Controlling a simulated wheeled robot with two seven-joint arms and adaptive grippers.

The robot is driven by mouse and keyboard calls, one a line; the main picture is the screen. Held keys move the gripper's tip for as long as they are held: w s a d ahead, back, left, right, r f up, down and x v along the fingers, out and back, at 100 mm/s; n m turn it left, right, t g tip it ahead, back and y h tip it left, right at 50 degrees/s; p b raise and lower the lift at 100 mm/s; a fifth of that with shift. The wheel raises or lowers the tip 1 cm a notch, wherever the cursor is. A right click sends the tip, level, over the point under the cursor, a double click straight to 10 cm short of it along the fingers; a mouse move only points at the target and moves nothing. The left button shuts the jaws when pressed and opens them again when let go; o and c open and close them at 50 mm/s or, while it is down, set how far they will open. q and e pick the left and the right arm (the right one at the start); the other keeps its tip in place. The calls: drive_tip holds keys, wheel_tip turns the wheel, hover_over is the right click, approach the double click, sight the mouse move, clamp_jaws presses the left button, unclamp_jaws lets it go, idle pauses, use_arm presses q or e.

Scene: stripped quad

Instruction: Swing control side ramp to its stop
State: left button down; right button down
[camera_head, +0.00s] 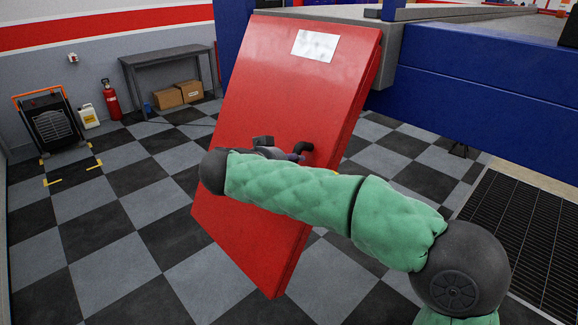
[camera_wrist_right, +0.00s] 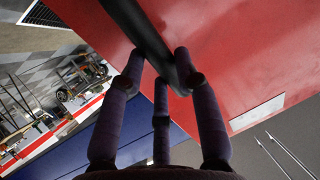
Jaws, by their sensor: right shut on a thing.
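The side ramp (camera_head: 290,90) is a large flat red panel in the middle of the head view, standing steeply tilted, with its upper edge against the lift deck. A white label (camera_head: 315,45) is near its top. A black handle (camera_head: 303,150) sticks out of its face. My right gripper (camera_head: 285,151) is at this handle, largely hidden behind my green-sleeved arm in the head view. In the right wrist view my right gripper's fingers (camera_wrist_right: 162,78) are shut around the black handle bar (camera_wrist_right: 148,40), with the red panel (camera_wrist_right: 240,60) behind. My left gripper is not in view.
The blue lift beam (camera_head: 470,110) and grey deck edge (camera_head: 440,45) are at the upper right. A floor grate (camera_head: 525,235) is at the right. The checkered floor at left is clear.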

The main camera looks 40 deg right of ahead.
drive_tip(key=shift+f, duration=0.2)
drive_tip(key=c, duration=0.9)
unclamp_jaws()
drive_tip(key=shift+d+f, duration=0.1)
drive_tip(key=shift+d, duration=0.25)
drive_tip(key=v, duration=1.2)
